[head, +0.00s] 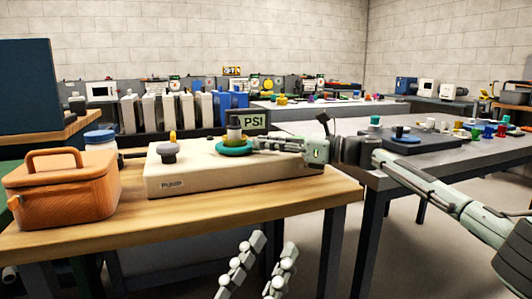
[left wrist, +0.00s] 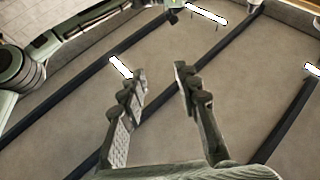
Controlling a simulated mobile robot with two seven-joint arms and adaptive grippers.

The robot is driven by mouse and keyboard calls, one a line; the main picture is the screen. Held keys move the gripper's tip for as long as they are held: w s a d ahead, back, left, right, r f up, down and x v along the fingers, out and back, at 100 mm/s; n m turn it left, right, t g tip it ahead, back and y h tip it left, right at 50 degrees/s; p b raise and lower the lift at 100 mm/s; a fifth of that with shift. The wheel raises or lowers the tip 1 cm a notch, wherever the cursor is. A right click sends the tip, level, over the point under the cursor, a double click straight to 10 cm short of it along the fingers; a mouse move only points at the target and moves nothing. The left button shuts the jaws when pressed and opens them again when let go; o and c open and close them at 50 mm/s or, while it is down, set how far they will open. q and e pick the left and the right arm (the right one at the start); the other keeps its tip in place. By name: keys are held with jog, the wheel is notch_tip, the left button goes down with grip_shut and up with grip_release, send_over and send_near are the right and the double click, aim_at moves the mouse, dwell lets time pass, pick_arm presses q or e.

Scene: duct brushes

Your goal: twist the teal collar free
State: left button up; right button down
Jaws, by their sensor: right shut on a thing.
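The teal collar (head: 230,149) is a flat ring around the foot of a dark grey upright post (head: 234,128) on top of a cream box labelled "PUMP" (head: 188,186). My right gripper (head: 256,145) reaches in from the right and is shut on the collar's right side. Its fingertips partly hide that edge. My left gripper (head: 258,268) is low in front of the wooden table, open and empty.
The box stands on a wooden table (head: 270,185) beside an orange lidded case (head: 65,192) and a blue-capped jar (head: 100,140). A grey table (head: 460,155) with small coloured parts stands right.

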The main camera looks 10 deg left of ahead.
pick_arm(q)
jog(key=shift+s+a+r+t+b, duration=0.35)
jog(key=shift+s+r+t, duration=0.15)
jog(key=shift+r+t, duration=0.2)
jog(key=shift+s+a+r+t+b, duration=0.25)
jog(key=shift+s+a+r+t, duration=0.15)
jog(key=shift+r+t, duration=0.3)
pick_arm(e)
jog(key=shift+w+n+g, duration=0.2)
jog(key=shift+n+g, duration=0.1)
jog(key=c, duration=1.4)
grip_release()
jog(key=shift+c, duration=0.2)
jog(key=shift+s+d, duration=0.2)
jog(key=shift+d, duration=1.8)
jog(key=shift+s+d, duration=0.2)
jog(key=shift+d, duration=1.75)
